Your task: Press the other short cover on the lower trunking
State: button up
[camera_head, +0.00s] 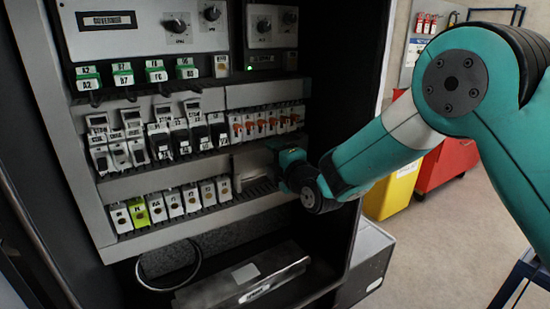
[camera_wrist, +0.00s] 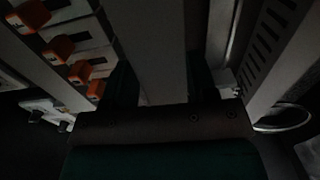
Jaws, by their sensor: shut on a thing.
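My gripper (camera_head: 285,162) is at the right of the cabinet, in front of the gap between the middle and bottom device rows. It is shut on a short cover (camera_head: 252,160), a plain pale grey strip that reaches left from the jaws. In the wrist view the cover (camera_wrist: 155,50) is a flat grey panel between the two dark green fingers. The lower trunking (camera_head: 262,187) shows a dark slotted stretch just below the cover. Its slotted wall also shows in the wrist view (camera_wrist: 272,48). The cover appears apart from the trunking, though the exact gap is unclear.
Orange-levered breakers (camera_head: 265,122) sit just above the held cover. White devices and one green one (camera_head: 138,212) line the bottom row. A metal tray (camera_head: 245,280) lies at the cabinet's base. Yellow (camera_head: 395,190) and red (camera_head: 445,165) bins stand outside, behind my arm.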

jog(key=shift+b+x, duration=0.8)
jog(key=shift+b, duration=0.05)
dwell(1.4)
jog(key=o, duration=1)
jog(key=shift+r, duration=0.1)
